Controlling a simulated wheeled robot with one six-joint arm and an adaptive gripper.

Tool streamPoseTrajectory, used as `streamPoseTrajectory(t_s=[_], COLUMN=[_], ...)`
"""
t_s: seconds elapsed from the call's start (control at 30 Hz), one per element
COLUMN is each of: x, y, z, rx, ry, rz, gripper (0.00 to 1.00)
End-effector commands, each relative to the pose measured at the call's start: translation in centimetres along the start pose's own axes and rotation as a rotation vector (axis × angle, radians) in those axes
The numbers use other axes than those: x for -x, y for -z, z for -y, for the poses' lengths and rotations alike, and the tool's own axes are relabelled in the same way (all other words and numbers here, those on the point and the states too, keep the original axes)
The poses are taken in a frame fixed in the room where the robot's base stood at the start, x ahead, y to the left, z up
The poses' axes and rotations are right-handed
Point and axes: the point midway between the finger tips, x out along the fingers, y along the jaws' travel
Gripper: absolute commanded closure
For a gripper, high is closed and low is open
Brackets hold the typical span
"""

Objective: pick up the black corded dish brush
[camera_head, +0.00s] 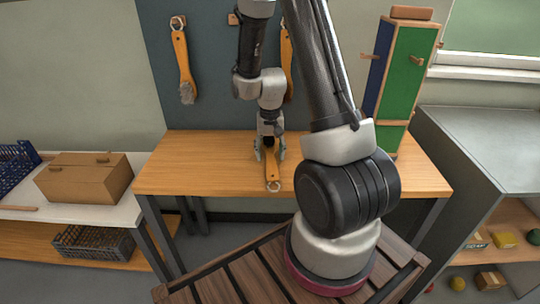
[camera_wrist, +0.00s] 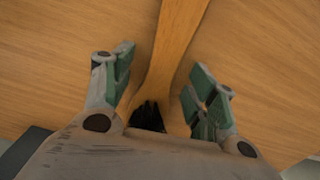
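A brush with a wooden handle (camera_head: 272,173) lies on the wooden table, with a pale loop at its near end. The wrist view shows the handle (camera_wrist: 176,45) running up the picture from a wider head with black bristles (camera_wrist: 148,115). My gripper (camera_head: 270,153) is low over the brush, pointing down. In the wrist view, my gripper (camera_wrist: 163,85) is open, one finger on each side of the brush near its head. A gap shows between the handle and each green pad. My palm hides the rest of the head.
The wooden table (camera_head: 190,170) is bare on both sides of the brush. A brush with grey bristles (camera_head: 182,62) hangs on the wall panel; another hanging one (camera_head: 287,58) is partly hidden by my arm. A tall green and blue box (camera_head: 408,75) stands at the table's right back.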

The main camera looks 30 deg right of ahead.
Motion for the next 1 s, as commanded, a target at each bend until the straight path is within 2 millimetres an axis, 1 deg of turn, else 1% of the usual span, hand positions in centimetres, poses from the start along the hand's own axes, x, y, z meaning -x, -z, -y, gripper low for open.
streamPoseTrajectory(t_s=[0.03,0.23,0.47,0.57,0.67,0.9,1.0], x=[0.0,0.0,0.1,0.6,2.0,7.1,8.7], y=[0.0,0.0,0.0,0.1,0.1,0.1,0.1], z=[0.0,0.0,0.0,0.0,0.1,0.0,0.1], rx=[0.0,0.0,0.0,0.0,0.0,0.0,0.001], ry=[0.0,0.0,0.0,0.001,0.002,0.002,0.001], rz=[0.0,0.0,0.0,-0.003,-0.005,-0.005,-0.003], gripper=[0.54,0.9,0.91,0.91,0.91,0.91,0.91])
